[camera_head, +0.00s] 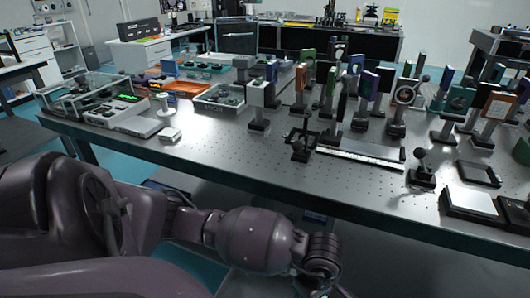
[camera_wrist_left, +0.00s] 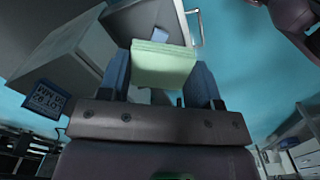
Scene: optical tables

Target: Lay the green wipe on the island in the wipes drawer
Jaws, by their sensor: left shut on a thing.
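The green wipe (camera_wrist_left: 163,66) is a pale green folded pad. In the left wrist view my left gripper (camera_wrist_left: 160,84) is shut on it, with a blue finger on each side. Beyond the wipe, at the top of that view, is an open grey drawer (camera_wrist_left: 135,19) with a metal handle (camera_wrist_left: 200,28). A small pale blue patch shows in it just past the wipe. The wipe overlaps the drawer in the picture; whether they touch I cannot tell. In the head view my left arm reaches along the table's front edge, its gripper out of sight. My right gripper is not in view.
A grey cabinet body (camera_wrist_left: 62,48) with a blue lettered label (camera_wrist_left: 47,98) stands left of the drawer. In the head view a perforated optical table (camera_head: 235,150) carries many mounted optics, trays and a balance-like device (camera_head: 118,110).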

